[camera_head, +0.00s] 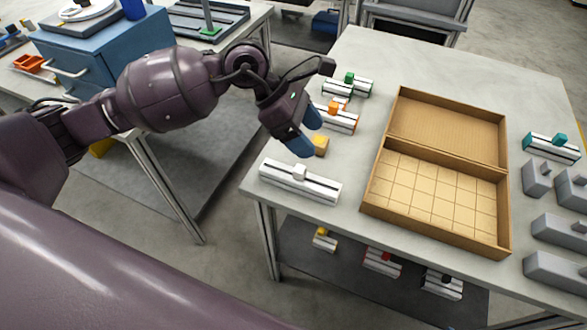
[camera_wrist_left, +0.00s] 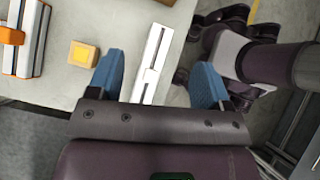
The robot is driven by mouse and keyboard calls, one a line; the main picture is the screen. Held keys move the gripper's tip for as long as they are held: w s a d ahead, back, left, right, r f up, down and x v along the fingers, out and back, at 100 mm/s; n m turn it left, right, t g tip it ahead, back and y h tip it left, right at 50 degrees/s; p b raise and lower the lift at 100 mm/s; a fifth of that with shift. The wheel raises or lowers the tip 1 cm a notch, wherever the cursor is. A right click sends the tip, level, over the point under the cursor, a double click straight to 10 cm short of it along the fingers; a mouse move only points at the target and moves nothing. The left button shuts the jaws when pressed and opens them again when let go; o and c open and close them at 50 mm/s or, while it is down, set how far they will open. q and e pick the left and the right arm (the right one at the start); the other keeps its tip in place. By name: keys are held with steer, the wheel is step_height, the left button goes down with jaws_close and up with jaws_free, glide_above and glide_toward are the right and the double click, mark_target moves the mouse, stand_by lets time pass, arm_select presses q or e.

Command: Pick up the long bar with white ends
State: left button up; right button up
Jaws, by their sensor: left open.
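The long bar with white ends (camera_head: 318,188) lies on the near left corner of the grey-topped table, with a dark slot and a small white block on top. It also shows in the left wrist view (camera_wrist_left: 152,62), running between the two blue fingers in the picture. My left gripper (camera_head: 309,133) is open, with nothing between its fingers. It is above the table, just beyond the bar in the head view, and apart from it as far as I can tell. My right gripper is not in view.
A yellow block (camera_head: 320,146) sits beside the fingers. Behind it are an orange-ended bar (camera_head: 345,122) and a green-topped one (camera_head: 350,87). An open cardboard box (camera_head: 437,227) fills the table's middle. Grey pieces (camera_head: 559,231) and a teal-ended bar (camera_head: 552,147) stand on the right.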

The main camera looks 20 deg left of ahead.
mark_target(299, 168)
arm_select(q)
steer(key=a+f+m+y, duration=0.2)
steer(key=a+f+y, duration=0.1)
steer(key=a+y, duration=0.15)
steer(key=shift+g+h, duration=0.3)
steer(key=shift+h, duration=0.05)
steer(key=x, duration=0.7)
steer(key=b+x, duration=0.1)
steer(key=x, duration=0.2)
steer(key=shift+s+d+f, duration=0.2)
steer(key=shift+s+d, duration=0.05)
steer(key=shift+s, duration=0.1)
steer(key=c, duration=1.2)
steer(key=shift+o, duration=0.2)
steer(key=shift+r, duration=0.1)
